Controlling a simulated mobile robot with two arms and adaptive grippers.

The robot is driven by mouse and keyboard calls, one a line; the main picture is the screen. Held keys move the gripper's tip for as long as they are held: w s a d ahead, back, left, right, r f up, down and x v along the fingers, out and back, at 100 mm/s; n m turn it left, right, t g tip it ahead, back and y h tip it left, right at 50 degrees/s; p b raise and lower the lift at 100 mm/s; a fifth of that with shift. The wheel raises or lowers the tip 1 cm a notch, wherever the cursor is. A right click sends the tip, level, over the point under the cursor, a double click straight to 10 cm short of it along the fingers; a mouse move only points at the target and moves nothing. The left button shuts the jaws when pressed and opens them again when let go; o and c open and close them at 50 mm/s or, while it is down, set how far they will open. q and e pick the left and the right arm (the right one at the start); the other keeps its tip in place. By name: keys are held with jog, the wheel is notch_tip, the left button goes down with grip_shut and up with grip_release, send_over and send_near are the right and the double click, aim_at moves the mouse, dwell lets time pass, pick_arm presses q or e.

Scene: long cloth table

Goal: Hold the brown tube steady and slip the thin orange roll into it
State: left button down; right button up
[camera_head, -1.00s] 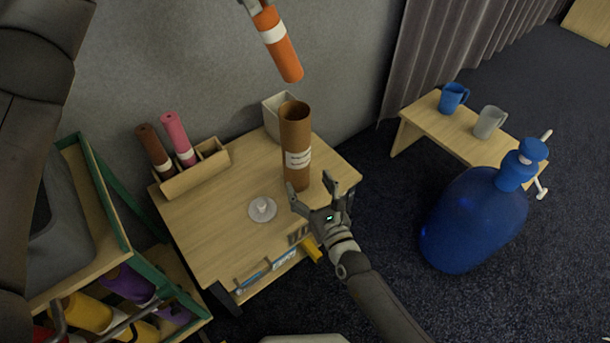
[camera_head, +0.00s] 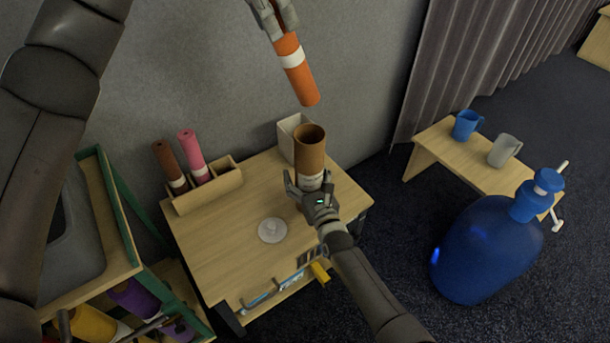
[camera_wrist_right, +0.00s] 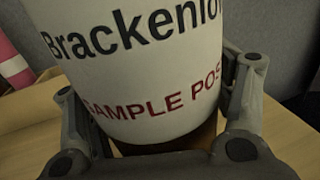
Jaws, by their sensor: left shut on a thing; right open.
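The brown tube (camera_head: 310,158) stands upright on the small wooden table, its open top showing. Its white label fills the right wrist view (camera_wrist_right: 140,75). My right gripper (camera_head: 309,185) is open, with its fingers on either side of the tube's lower part; whether they touch it I cannot tell. My left gripper (camera_head: 277,22) is shut on the upper end of the thin orange roll (camera_head: 301,82), which has a white band. The roll hangs slightly tilted, its lower end above the tube's mouth in the picture and apart from it.
The wooden table (camera_head: 215,240) also bears a holder (camera_head: 207,192) with a brown roll and a pink roll (camera_head: 190,150), a pale box (camera_head: 290,135) behind the tube and a clear round disc (camera_head: 272,230). A blue bottle (camera_head: 485,250) and a bench with mugs stand right.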

jog(key=shift+c, duration=0.2)
jog(key=c, duration=0.9)
pick_arm(q)
notch_tip(320, 180, down, 12)
jog(key=shift+r, duration=0.2)
pick_arm(e)
jog(key=shift+c, duration=0.7)
pick_arm(q)
jog(key=c, duration=0.9)
grip_release()
jog(key=shift+r, duration=0.15)
jog(key=v, duration=1.2)
